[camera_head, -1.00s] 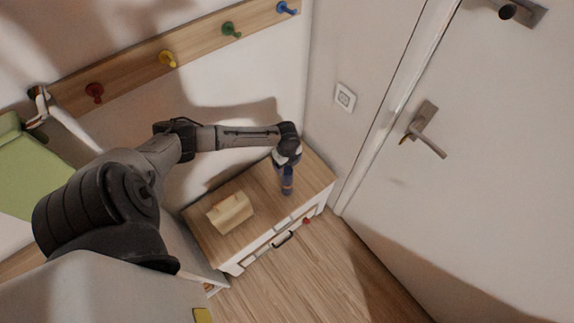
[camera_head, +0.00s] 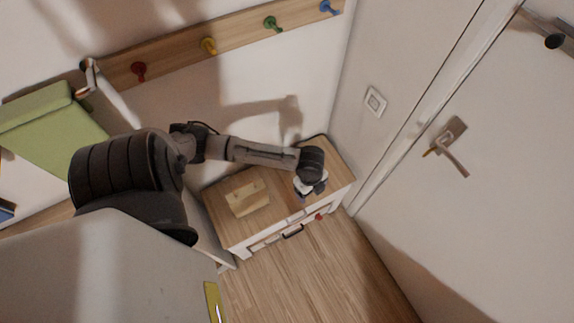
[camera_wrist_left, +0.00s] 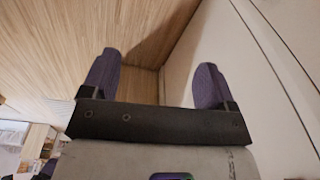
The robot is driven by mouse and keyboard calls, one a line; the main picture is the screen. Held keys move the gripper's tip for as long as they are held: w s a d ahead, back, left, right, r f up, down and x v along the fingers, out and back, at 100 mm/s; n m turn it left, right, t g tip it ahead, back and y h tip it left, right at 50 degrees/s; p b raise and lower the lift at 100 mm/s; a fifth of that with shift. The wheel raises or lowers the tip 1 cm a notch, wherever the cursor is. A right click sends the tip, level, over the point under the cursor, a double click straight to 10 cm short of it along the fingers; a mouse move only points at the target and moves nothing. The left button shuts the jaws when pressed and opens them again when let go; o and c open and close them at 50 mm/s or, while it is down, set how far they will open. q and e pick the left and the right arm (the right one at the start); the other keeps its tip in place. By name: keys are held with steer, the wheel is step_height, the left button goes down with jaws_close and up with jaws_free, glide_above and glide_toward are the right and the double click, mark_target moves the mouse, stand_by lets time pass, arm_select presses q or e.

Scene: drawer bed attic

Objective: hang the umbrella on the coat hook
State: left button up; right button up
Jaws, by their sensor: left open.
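A wooden rail (camera_head: 175,52) on the wall carries coat hooks: a red one (camera_head: 139,70), a yellow one (camera_head: 209,46), a green one (camera_head: 272,24) and a blue one (camera_head: 328,7). I cannot make out an umbrella in either current view. My left gripper (camera_head: 308,190) points down over the right part of a low cabinet, well below the rail. In the left wrist view its two purple fingers (camera_wrist_left: 155,80) are wide apart, with nothing between them but wooden surface. My right gripper does not show.
The low wooden-topped cabinet (camera_head: 222,217) has a pale box-like thing (camera_head: 247,198) on top and a dark handle (camera_head: 293,232) in front. A green panel (camera_head: 45,125) is at left. A white door (camera_head: 480,200) stands at right. Floor (camera_head: 300,280) before the cabinet is clear.

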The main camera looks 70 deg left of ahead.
arm_select(q)
steer(key=s+d+r+n+t, duration=0.1)
steer(key=s+d+n, duration=0.4)
steer(key=d, duration=0.4)
steer(key=s+d+r+n+t, duration=0.1)
steer(key=s+r+n, duration=0.6)
steer(key=s, duration=0.1)
steer(key=shift+d+r+t+y+p, duration=0.25)
steer(key=shift+d+t+y+p, duration=0.15)
steer(key=shift+p, duration=0.05)
step_height(320, 180, up, 29)
steer(key=p, duration=2.9)
steer(key=shift+w, duration=0.1)
steer(key=shift+f, duration=0.2)
